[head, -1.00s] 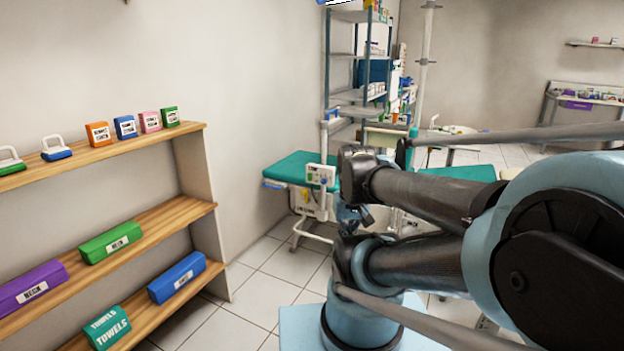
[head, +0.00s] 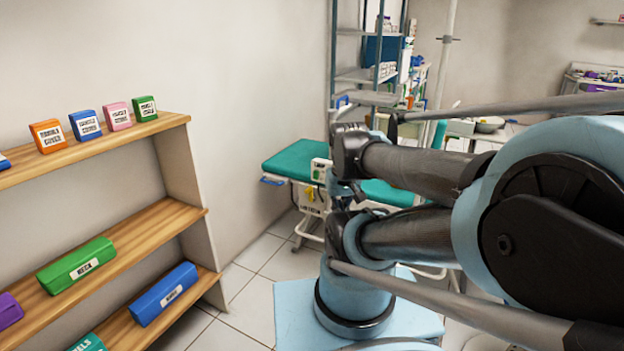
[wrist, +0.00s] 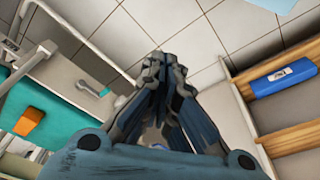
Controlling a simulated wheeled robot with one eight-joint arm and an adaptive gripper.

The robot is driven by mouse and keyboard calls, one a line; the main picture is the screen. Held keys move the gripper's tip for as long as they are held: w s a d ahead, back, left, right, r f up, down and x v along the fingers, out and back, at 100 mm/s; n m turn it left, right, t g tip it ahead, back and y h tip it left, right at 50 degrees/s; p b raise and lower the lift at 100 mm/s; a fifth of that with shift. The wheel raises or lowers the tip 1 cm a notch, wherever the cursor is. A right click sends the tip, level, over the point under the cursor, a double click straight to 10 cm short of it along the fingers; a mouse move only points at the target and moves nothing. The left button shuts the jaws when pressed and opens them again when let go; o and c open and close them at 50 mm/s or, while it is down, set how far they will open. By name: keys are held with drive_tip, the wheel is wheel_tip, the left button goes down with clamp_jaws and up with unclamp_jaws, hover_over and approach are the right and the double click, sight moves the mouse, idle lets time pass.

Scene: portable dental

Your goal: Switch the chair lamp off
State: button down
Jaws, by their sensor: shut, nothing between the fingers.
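The teal dental chair (head: 290,160) stands beyond my arm in the head view, its middle partly covered by my arm. A pale control box (head: 319,170) sits at its near side, partly hidden by my arm. I cannot make out a lamp head or whether the lamp is lit. In the wrist view my gripper (wrist: 165,62) is shut and empty, with bare floor tiles past its tips. A teal surface (wrist: 65,108) with a grey handle-like piece (wrist: 90,89) lies left of the gripper, apart from it.
A wooden shelf unit (head: 130,235) with small boxes and long cases stands at the left; a blue case (wrist: 285,78) on it also shows in the wrist view. A tall metal rack (head: 368,75) stands behind the chair. Tiled floor (head: 250,290) between shelf and chair is clear.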

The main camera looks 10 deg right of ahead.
drive_tip(key=w+r+n+h, duration=0.1)
drive_tip(key=w+r+n, duration=0.2)
drive_tip(key=w+n, duration=0.55)
drive_tip(key=w+r+n, duration=0.3)
drive_tip(key=w+n, duration=0.4)
drive_tip(key=w, duration=0.3)
drive_tip(key=w+a+f+n, duration=0.2)
drive_tip(key=w+n, duration=0.4)
drive_tip(key=w, duration=0.3)
drive_tip(key=w+a+f+n+t+h, duration=0.1)
drive_tip(key=w+a+f+n, duration=0.2)
drive_tip(key=w+n, duration=0.4)
drive_tip(key=w+f, duration=0.1)
drive_tip(key=w, duration=0.2)
drive_tip(key=shift+f, duration=0.25)
drive_tip(key=shift+f, duration=0.15)
